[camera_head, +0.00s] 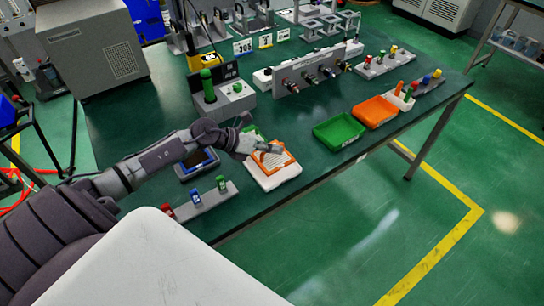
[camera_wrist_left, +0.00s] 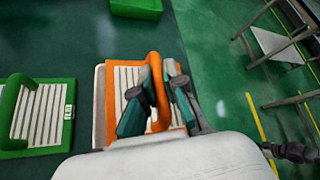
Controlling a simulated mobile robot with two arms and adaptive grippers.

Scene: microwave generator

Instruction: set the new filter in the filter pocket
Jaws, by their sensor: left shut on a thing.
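An orange-framed filter (camera_head: 269,163) with white pleats lies at the white filter housing (camera_head: 283,180) near the table's front edge. In the left wrist view the orange filter (camera_wrist_left: 118,78) has a thick orange loop handle. My left gripper (camera_wrist_left: 152,98) is shut on that handle, a finger on each side; it also shows in the head view (camera_head: 271,149). The housing's pale edge (camera_wrist_left: 99,105) shows along the filter's left side. I cannot tell whether the filter is seated in the pocket. A green-framed filter (camera_wrist_left: 40,113) lies beside it, mostly hidden behind my arm in the head view.
A green tray (camera_head: 338,132) and an orange tray (camera_head: 376,111) stand to the right. A blue-rimmed tray (camera_head: 196,164) and a small rack with coloured pegs (camera_head: 204,200) are to the left. A grey box with a green knob (camera_head: 222,100) stands behind.

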